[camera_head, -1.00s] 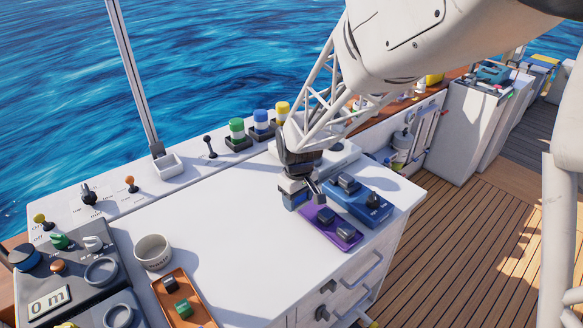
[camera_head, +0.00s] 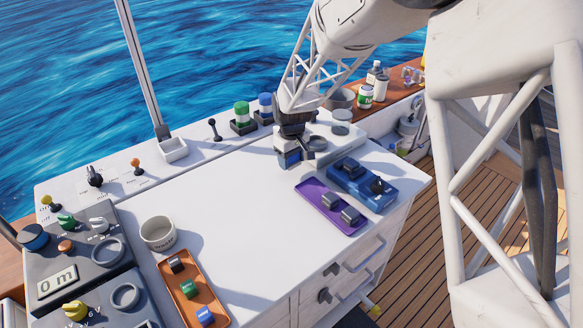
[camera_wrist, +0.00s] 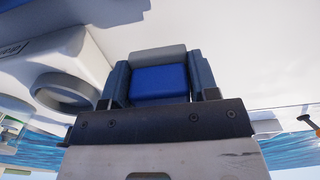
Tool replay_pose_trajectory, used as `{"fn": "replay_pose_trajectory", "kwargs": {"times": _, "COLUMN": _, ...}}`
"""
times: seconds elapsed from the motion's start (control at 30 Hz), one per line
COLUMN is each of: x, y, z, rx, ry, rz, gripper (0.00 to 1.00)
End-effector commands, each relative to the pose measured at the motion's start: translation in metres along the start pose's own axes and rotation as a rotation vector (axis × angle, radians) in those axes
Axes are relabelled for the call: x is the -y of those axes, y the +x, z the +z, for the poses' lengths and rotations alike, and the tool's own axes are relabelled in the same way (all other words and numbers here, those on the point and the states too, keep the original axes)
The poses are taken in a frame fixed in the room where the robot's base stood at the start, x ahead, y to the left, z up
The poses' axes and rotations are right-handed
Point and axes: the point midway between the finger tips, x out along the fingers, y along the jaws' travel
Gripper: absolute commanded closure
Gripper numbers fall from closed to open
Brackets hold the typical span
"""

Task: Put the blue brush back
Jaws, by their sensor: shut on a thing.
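The blue brush (camera_wrist: 160,82), a blue block with a grey strip along one side, sits between the two dark fingers of my gripper (camera_wrist: 160,85) in the wrist view. My gripper (camera_head: 290,160) is shut on it, over the back right of the white counter, at the left end of a white holder (camera_head: 345,138) with grey round fittings. In the head view only a small blue patch of the brush (camera_head: 292,157) shows. I cannot tell whether the brush touches the counter or holder. A grey ring (camera_wrist: 62,92) on a white body is left of the fingers in the wrist view.
A blue tray (camera_head: 362,188) and a purple tray (camera_head: 318,205) with grey blocks lie in front of the gripper. An orange tray (camera_head: 194,290) and a white cup (camera_head: 158,233) are at left. The white counter's middle (camera_head: 235,205) is clear.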

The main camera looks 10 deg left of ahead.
Motion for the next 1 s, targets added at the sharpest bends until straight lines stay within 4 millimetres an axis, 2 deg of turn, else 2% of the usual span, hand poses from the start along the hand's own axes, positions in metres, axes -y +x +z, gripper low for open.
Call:
{"fn": "replay_pose_trajectory", "kwargs": {"times": 0.37, "x": 0.000, "y": 0.001, "z": -0.001, "rx": 0.000, "ry": 0.000, "rz": 0.000, "gripper": 0.71}}
{"fn": "replay_pose_trajectory", "kwargs": {"times": 0.73, "x": 0.000, "y": 0.032, "z": -0.001, "rx": 0.000, "ry": 0.000, "rz": 0.000, "gripper": 0.71}}
{"fn": "replay_pose_trajectory", "kwargs": {"times": 1.0, "x": 0.000, "y": 0.035, "z": -0.001, "rx": -0.001, "ry": 0.000, "rz": 0.000, "gripper": 0.71}}
